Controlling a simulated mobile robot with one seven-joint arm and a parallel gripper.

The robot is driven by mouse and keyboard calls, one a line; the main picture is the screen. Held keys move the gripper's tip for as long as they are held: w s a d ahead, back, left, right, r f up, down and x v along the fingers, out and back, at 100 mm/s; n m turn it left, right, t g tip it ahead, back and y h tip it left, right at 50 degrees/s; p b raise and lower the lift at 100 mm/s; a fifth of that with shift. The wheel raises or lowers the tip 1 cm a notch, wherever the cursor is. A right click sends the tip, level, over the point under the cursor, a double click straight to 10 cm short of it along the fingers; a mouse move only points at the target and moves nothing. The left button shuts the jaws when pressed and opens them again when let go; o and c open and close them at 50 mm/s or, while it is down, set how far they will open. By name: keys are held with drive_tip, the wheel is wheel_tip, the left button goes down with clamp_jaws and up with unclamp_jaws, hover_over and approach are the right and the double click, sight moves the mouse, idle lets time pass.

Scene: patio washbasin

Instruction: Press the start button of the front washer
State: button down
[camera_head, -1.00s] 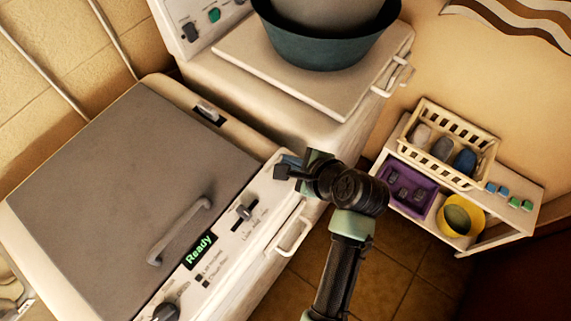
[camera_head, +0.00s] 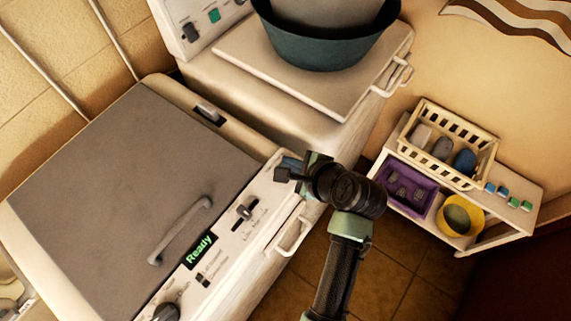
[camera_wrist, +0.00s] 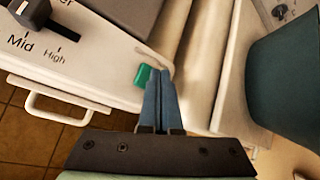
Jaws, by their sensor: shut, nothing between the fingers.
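The front washer (camera_head: 120,180) has a grey lid and a light control panel along its near edge. Its display (camera_head: 199,249) reads "Ready" in green. In the wrist view a green button (camera_wrist: 143,76) sits at the end of the panel (camera_wrist: 95,62); I take it for the start button. In the head view my gripper hides that spot. My gripper (camera_head: 288,163) is over the panel's far right end. Its blue fingers (camera_wrist: 159,78) are shut and empty, with their tips just right of the green button. I cannot tell whether they touch it.
A second washer (camera_head: 285,85) stands behind, with a dark teal basin (camera_head: 325,45) on its lid. A slider (camera_head: 245,208) and a knob (camera_head: 165,313) are on the front panel. A white shelf (camera_head: 520,225) with baskets stands at right. Tiled floor is open between.

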drive_tip(key=shift+f, duration=0.5)
idle(1.0)
drive_tip(key=shift+r, duration=0.1)
drive_tip(key=shift+r+p, duration=0.8)
drive_tip(key=shift+p, duration=0.3)
wheel_tip(320, 180, up, 5)
drive_tip(key=p, duration=0.6)
drive_tip(key=shift+r, duration=0.1)
